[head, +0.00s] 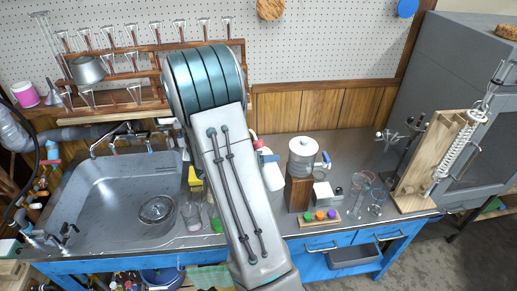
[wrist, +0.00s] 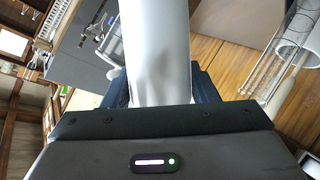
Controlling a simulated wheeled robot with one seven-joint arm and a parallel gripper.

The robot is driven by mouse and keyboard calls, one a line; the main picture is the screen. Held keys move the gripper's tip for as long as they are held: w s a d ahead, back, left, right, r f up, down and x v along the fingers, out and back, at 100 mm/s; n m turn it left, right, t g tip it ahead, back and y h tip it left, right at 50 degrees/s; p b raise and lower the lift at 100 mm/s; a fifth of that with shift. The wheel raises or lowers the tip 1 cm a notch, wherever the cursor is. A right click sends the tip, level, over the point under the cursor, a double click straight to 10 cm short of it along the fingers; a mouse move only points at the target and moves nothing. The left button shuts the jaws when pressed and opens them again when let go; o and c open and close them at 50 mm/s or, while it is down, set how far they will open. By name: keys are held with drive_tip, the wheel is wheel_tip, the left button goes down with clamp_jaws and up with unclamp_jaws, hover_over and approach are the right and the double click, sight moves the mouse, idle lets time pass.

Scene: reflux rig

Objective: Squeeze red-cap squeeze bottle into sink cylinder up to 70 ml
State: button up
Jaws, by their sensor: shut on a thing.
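The red-cap squeeze bottle (head: 271,172) shows in the head view just right of my arm, its white body tilted and partly hidden, with the red cap at its upper end. In the wrist view its white body (wrist: 158,50) stands between the dark fingers of my gripper (wrist: 160,88), which is shut on it. The cap is out of that view. No liquid level or graduation is readable.
The steel sink (head: 100,205) holds a round glass dish (head: 157,209). A wooden rack of glassware (head: 150,108) hangs behind. To the right are a white-topped jar on a wooden block (head: 299,193), coloured stoppers (head: 320,215) and a wooden coil stand (head: 425,165). Some bare counter lies behind the jar.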

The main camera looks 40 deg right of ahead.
drive_tip(key=shift+f, duration=1.9)
drive_tip(key=c, duration=0.4)
drive_tip(key=shift+c, duration=0.2)
idle(1.8)
drive_tip(key=o, duration=0.4)
drive_tip(key=shift+o, duration=0.5)
drive_tip(key=c, duration=0.3)
